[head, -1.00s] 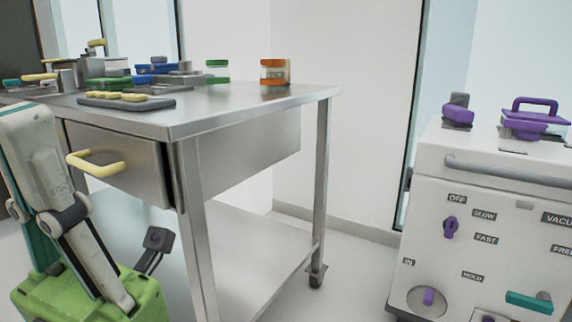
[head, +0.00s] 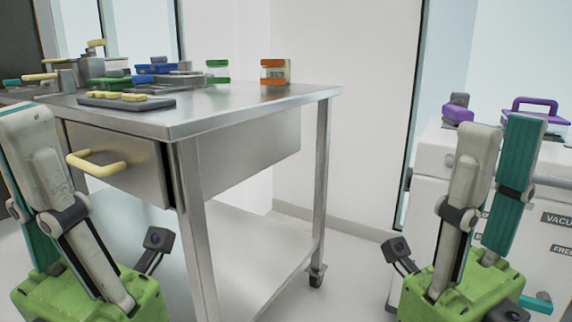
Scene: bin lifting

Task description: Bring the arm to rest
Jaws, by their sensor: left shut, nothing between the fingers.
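Neither visible gripper body holds anything.
A steel table (head: 235,112) with a drawer with a yellow handle (head: 95,164) stands at centre left, behind my left arm. Jars, trays and tools lie on it. A white machine (head: 430,165) with purple handles stands behind my right arm. Floor shows between the table and my right arm.

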